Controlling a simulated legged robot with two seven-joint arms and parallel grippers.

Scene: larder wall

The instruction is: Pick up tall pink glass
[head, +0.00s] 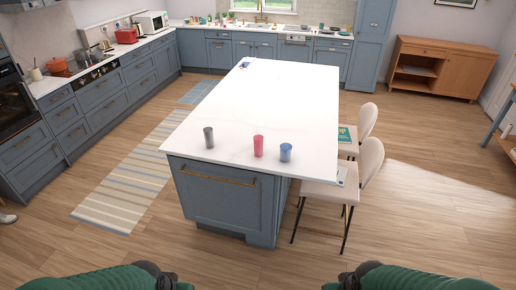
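A tall pink glass (258,146) stands upright on the near end of the white-topped kitchen island (262,95). A shorter blue glass (286,152) stands just to its right, and a grey glass (208,138) stands farther to its left. My two green arms show at the bottom edge, one on the left and one on the right, well short of the island. Dark parts at their inner ends show, but I cannot make out any gripper fingers. Nothing is seen touching the pink glass.
Two pale stools (367,162) stand along the island's right side, with a green book (344,134) on the farther seat. A striped rug (135,180) lies left of the island. Open wooden floor lies between me and the island. A wooden cabinet (443,67) stands at the back right.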

